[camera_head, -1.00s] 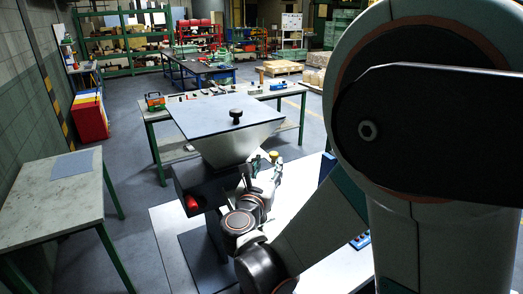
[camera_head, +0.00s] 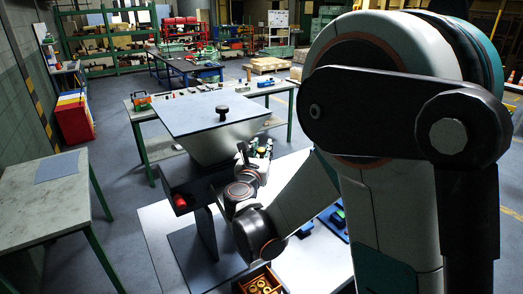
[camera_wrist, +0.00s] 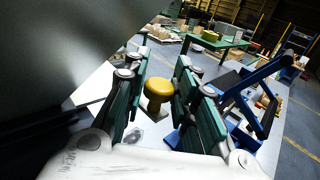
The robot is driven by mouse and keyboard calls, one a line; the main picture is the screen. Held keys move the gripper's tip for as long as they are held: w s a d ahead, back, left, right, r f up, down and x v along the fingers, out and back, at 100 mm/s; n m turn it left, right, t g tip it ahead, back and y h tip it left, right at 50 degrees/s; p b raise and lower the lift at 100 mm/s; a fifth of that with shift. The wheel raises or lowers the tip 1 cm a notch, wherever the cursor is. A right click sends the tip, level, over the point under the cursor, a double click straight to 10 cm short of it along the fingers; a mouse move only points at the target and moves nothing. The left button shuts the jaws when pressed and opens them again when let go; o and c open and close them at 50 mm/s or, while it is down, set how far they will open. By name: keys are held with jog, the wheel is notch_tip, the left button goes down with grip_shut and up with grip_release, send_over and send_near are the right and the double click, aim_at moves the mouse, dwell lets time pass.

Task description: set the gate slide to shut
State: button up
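A grey hopper (camera_head: 210,137) with a flat lid and black lid knob (camera_head: 222,112) stands above a dark housing (camera_head: 195,180). A red knob (camera_head: 181,202) sticks out of the housing's left end. The gate slide itself is not clearly visible. In the wrist view a yellow mushroom-shaped knob (camera_wrist: 158,90) stands between the green-padded fingers of my gripper (camera_wrist: 160,100). The fingers are open, with gaps on both sides of the knob. I cannot tell whether this knob belongs to the slide. In the head view my gripper (camera_head: 255,152) is beside the hopper's right side, partly hidden.
A wooden box of brass rings (camera_head: 262,281) sits at the front of the white bench top. A blue fixture (camera_wrist: 258,85) stands right of my gripper in the wrist view. A side table (camera_head: 45,200) is at left, and a long green-legged table (camera_head: 290,88) stands behind the hopper.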

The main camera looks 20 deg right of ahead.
grip_shut()
jog(key=shift+s+a+f+b, duration=0.1)
jog(key=shift+s+a+b, duration=0.1)
jog(key=shift+a, duration=0.25)
jog(key=shift+s+a+b, duration=0.1)
jog(key=shift+a+b, duration=0.05)
jog(key=shift+a, duration=0.25)
jog(key=o, duration=0.6)
grip_release()
jog(key=shift+a, duration=0.1)
jog(key=shift+o, duration=0.6)
jog(key=shift+a, duration=0.1)
jog(key=shift+v, duration=4.05)
